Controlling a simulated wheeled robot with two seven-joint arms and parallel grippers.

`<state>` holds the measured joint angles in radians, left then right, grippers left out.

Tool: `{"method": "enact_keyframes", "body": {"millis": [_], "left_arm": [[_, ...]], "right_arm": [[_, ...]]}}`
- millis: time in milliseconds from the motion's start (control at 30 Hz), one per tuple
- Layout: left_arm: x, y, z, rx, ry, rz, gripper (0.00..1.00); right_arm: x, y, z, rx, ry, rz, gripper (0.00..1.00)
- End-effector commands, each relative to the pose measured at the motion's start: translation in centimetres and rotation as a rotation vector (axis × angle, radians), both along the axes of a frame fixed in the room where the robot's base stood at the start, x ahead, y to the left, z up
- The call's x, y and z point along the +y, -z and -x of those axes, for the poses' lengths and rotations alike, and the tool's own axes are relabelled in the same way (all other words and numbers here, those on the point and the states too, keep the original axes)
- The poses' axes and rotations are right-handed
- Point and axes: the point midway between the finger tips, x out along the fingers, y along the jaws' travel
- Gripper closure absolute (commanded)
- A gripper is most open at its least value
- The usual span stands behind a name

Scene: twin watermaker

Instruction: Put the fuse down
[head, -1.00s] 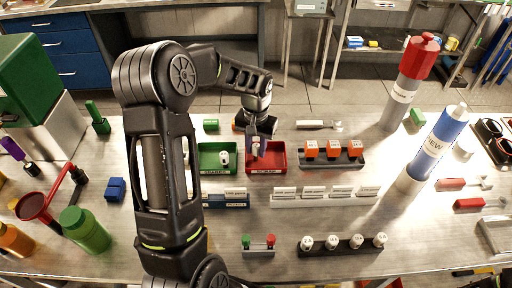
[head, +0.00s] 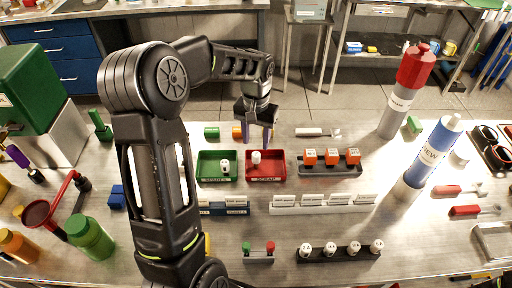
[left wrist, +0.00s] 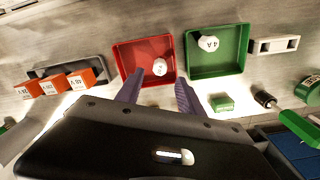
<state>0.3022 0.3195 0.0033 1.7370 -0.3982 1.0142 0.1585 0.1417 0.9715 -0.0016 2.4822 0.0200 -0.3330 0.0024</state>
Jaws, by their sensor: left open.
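A white fuse (head: 256,157) stands in the red tray (head: 281,176), whose front label reads SCRAP. It also shows in the left wrist view (left wrist: 160,68), in the red tray (left wrist: 124,62), with a mark on its top too small to read. My left gripper (head: 257,140) is open and empty above the back of the red tray, its purple fingers apart. In the left wrist view my left gripper (left wrist: 159,88) has its fingers clear of the fuse. My right gripper is not in view.
A green tray (head: 208,179) with another white fuse (head: 224,165) stands left of the red tray. A rack of orange fuses (head: 331,170) is to the right, with label cards (head: 325,200) in front. A tall red-topped cylinder (head: 404,90) and a blue-white one (head: 433,152) stand further right.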

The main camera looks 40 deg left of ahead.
Motion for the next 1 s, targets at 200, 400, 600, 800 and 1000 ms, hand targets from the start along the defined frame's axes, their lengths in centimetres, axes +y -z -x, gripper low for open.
{"method": "enact_keyframes", "body": {"millis": [200,400,600,800,1000], "left_arm": [[0.0,-3.6,-0.1,-0.002,0.001,-0.001,0.55],[0.0,-4.5,0.0,0.001,0.000,0.000,0.55],[0.0,-4.5,0.0,0.001,0.000,0.000,0.55],[0.0,-4.5,0.0,0.001,0.000,0.000,0.55],[0.0,-4.5,0.0,0.001,0.000,0.000,0.55]], "right_arm": [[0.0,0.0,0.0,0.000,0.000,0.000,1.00],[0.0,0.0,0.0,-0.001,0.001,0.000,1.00],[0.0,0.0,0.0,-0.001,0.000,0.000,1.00],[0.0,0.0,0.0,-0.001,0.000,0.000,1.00],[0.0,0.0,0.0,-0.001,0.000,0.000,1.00]]}}
